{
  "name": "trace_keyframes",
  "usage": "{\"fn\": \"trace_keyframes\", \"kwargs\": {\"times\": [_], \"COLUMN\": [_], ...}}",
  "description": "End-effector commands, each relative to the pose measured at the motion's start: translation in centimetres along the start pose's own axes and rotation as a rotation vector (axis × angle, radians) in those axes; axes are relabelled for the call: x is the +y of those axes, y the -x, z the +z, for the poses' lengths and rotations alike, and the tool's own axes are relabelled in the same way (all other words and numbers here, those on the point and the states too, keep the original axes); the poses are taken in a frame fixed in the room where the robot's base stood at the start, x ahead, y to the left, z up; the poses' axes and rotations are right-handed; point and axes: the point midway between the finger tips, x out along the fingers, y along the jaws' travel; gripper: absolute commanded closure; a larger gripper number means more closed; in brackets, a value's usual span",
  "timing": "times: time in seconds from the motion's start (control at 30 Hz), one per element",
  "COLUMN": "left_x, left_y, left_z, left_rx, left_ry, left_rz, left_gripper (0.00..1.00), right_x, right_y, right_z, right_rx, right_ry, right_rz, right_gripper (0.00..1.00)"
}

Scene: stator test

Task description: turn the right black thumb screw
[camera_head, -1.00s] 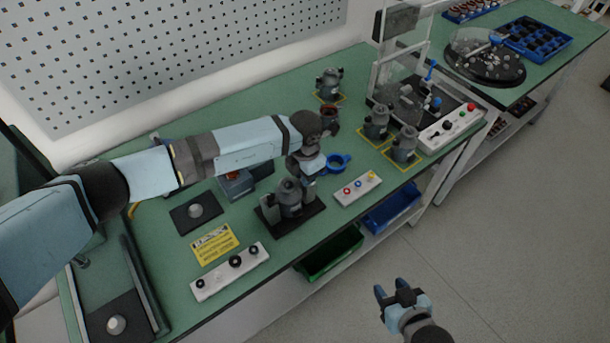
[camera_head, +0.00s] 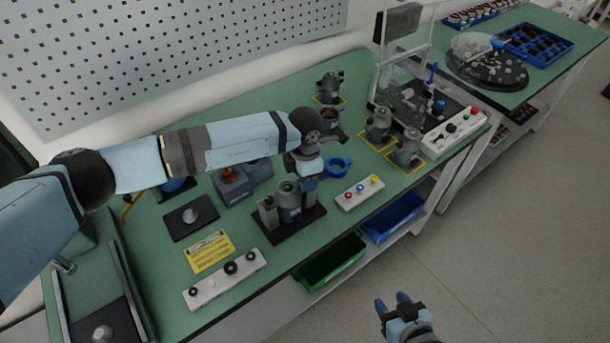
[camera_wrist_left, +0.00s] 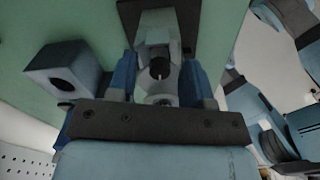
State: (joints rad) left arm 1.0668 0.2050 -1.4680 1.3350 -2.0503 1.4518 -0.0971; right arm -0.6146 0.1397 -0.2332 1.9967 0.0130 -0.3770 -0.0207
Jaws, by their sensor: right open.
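A grey cylindrical part (camera_head: 290,203) stands upright in a fixture on a black base plate (camera_head: 283,232). My left gripper (camera_head: 308,182) points down at the right side of this fixture. In the left wrist view its blue fingers (camera_wrist_left: 160,75) stand apart, on either side of a grey piece with a round dark hole (camera_wrist_left: 160,67); whether they touch it is unclear. I cannot make out the right black thumb screw for certain; the arm and shadow hide part of the fixture. My right gripper (camera_head: 391,301) is open and empty, over the floor in front of the bench.
A white strip with black knobs (camera_head: 225,281) and a yellow label (camera_head: 209,251) lie left of the fixture. A button box (camera_head: 360,193) and blue ring (camera_head: 338,165) lie to its right. Other grey housings (camera_head: 406,150) stand farther right.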

Motion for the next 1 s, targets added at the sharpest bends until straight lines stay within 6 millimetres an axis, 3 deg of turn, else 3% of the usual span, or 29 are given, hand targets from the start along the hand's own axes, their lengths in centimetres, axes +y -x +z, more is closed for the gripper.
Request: {"fn": "trace_keyframes", "kwargs": {"times": [0.27, 0.7, 1.0], "left_x": [0.1, 0.0, 0.0], "left_y": [1.5, 10.9, 13.7], "left_z": [0.0, 0.0, 0.0], "left_rx": [-0.002, -0.002, 0.000], "left_ry": [0.001, 0.000, 0.000], "left_rz": [0.003, 0.002, 0.001], "left_gripper": [0.54, 0.54, 0.54], "right_x": [0.0, -0.1, -0.1], "right_y": [-0.2, -1.0, -1.1], "right_z": [0.3, 1.7, 1.8], "right_rx": [-0.001, -0.007, -0.005], "right_ry": [0.000, 0.000, 0.000], "right_rz": [0.000, -0.003, -0.003], "right_gripper": [0.54, 0.54, 0.54]}}
